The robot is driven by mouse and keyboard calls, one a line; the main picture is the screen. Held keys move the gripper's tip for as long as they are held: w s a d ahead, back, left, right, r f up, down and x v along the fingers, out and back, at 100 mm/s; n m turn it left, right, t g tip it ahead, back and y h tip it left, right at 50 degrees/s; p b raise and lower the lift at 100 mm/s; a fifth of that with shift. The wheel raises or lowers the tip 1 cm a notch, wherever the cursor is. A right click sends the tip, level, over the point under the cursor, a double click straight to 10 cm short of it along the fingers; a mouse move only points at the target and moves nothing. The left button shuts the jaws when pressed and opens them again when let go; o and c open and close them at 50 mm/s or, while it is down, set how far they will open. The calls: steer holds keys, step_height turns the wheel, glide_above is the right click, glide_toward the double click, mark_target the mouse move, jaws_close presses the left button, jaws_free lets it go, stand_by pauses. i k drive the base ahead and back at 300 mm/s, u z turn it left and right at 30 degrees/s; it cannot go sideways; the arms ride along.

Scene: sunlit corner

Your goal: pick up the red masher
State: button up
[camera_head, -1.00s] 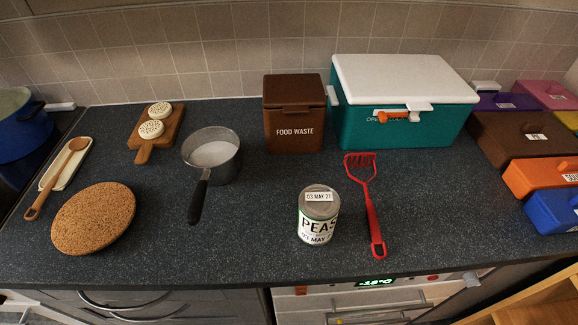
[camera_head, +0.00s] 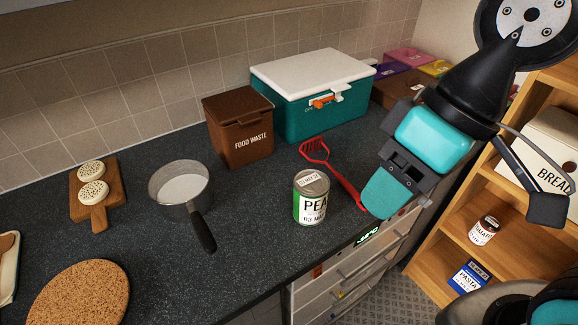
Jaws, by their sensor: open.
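The red masher (camera_head: 346,186) lies on the dark speckled counter. Its slotted head (camera_head: 314,149) points toward the back, and its handle runs forward and to the right. My gripper (camera_head: 388,192), black and teal, is at the right of the view, open. Its teal tip shows just right of the handle's front end in the picture. I see it from the side, so the gap between its fingers is hidden. I cannot tell how high it is above the counter. The masher lies apart from it, unheld.
A peas can (camera_head: 310,198) stands close left of the masher's handle. Behind are a brown food waste bin (camera_head: 238,128) and a teal cooler with white lid (camera_head: 325,105). A saucepan (camera_head: 182,190) is further left. Wooden shelves (camera_head: 480,195) stand at the right, beyond the counter edge.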

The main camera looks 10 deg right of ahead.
mark_target(353, 193)
steer(key=u, duration=0.05)
steer(key=k, duration=0.5)
steer(key=z, duration=0.95)
steer(key=i, duration=0.7)
steer(key=u, duration=1.65)
